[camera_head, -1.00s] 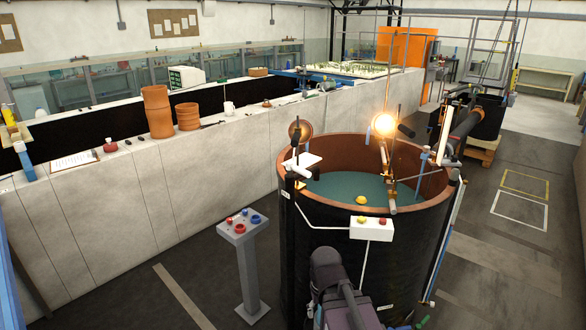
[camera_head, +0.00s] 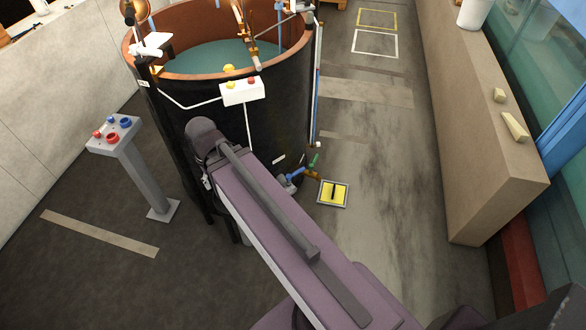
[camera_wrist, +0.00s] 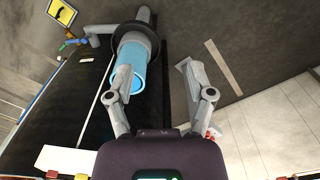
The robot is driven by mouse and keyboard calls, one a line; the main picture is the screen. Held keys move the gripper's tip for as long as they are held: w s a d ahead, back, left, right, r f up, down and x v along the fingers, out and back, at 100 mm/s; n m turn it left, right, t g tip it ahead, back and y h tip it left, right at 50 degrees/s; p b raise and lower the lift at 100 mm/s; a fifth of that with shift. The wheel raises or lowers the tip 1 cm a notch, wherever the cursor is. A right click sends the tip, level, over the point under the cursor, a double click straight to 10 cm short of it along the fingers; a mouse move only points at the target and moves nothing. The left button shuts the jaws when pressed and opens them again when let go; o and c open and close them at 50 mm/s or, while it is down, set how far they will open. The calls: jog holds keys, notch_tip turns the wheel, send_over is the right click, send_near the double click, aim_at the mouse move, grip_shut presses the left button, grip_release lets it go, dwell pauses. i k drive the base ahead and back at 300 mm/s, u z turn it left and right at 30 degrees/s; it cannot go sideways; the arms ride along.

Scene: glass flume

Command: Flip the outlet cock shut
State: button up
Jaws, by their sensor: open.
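The outlet cock is low on the right side of the dark tank (camera_head: 255,125). In the head view its small green handle (camera_head: 315,160) stands upward and tilts slightly, above a brass-coloured body (camera_head: 309,175) with blue and grey fittings beside it. In the wrist view the cock is small at upper left, with the green handle (camera_wrist: 70,35) beside the orange-brown part (camera_wrist: 65,46). My gripper (camera_wrist: 155,68) is open and empty, well apart from the cock. In the head view I cannot make out the gripper; my arm covers part of the tank wall.
A yellow floor plate with a black mark (camera_head: 333,194) lies right of the cock. A button pedestal (camera_head: 113,138) stands left of the tank. A low wall (camera_head: 480,130) runs along the right.

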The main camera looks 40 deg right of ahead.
aim_at(288, 177)
jog(key=k, duration=1.35)
jog(key=z, duration=0.3)
jog(key=i, duration=1.8)
jog(key=u, duration=0.25)
